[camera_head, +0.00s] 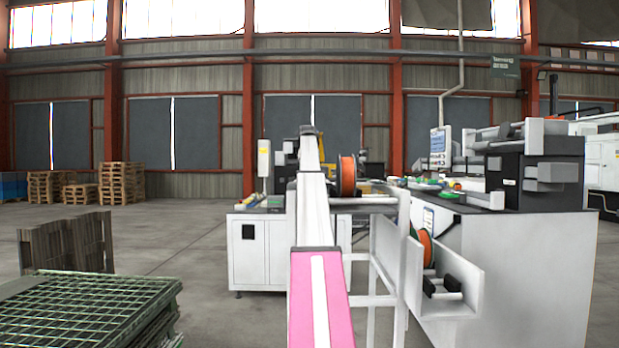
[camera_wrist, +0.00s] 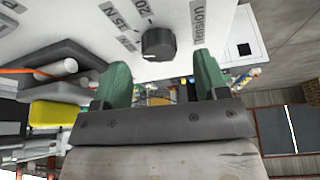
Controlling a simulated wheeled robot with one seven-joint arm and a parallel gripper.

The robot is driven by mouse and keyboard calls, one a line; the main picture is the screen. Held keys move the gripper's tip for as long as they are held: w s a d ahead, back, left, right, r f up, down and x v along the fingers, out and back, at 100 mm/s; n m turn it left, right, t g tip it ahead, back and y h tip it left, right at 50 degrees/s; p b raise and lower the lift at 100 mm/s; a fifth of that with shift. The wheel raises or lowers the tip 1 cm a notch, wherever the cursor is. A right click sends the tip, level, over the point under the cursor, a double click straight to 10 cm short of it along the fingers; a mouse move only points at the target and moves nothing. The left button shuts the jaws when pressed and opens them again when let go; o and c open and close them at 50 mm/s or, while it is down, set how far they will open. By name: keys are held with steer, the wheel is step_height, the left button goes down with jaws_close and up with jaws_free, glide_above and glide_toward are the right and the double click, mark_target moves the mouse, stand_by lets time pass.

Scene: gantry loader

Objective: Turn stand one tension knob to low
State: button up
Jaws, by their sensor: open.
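In the wrist view, a black round tension knob (camera_wrist: 158,44) sits on a white panel (camera_wrist: 190,18), with a grey label reading "Tension" and smaller grey number labels around it. The view is tilted, and the knob's pointer setting is too small to read. My gripper (camera_wrist: 162,76) has its two green fingers apart, with nothing between them. The knob lies beyond the fingertips, roughly in line with the gap, and looks clear of both. In the head view my arm hides the knob, and I cannot make out the gripper.
In the head view, an orange spool (camera_head: 347,175) stands right of my arm, and another spool (camera_head: 426,246) sits lower in a white holder (camera_head: 463,309). A white machine cabinet (camera_head: 530,275) fills the right.

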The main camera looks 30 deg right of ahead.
steer(key=shift+x, duration=1.55)
steer(key=c, duration=0.9)
steer(key=shift+d, duration=0.1)
steer(key=shift+n, duration=0.4)
steer(key=n+y, duration=0.1)
steer(key=n, duration=0.2)
steer(key=shift+d+t, duration=0.1)
steer(key=shift+t, duration=0.2)
steer(key=shift+n+y, duration=0.8)
steer(key=shift+n, duration=1)
